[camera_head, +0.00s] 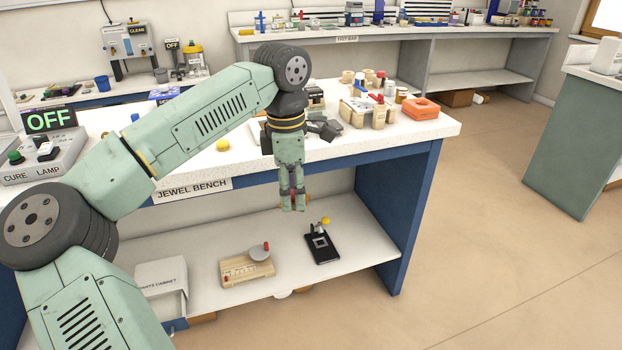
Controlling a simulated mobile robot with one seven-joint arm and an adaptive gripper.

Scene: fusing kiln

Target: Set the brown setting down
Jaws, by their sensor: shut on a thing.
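My gripper (293,205) hangs pointing down in front of the jewel bench, below its worktop edge and above the lower shelf. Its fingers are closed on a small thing. An orange-brown bit of it, the brown setting (306,203), shows just right of the fingertips, and the fingers hide most of it. The setting is held in the air, apart from the shelf as far as I can tell. A black stand (322,249) with a pale square and a yellow knob lies on the lower shelf (355,262), below and to the right of my gripper.
A wooden block (246,268) with a round grey disc and red knob sits left on the lower shelf. The worktop (430,128) above holds several tools and an orange box (421,108). The shelf's right part is clear.

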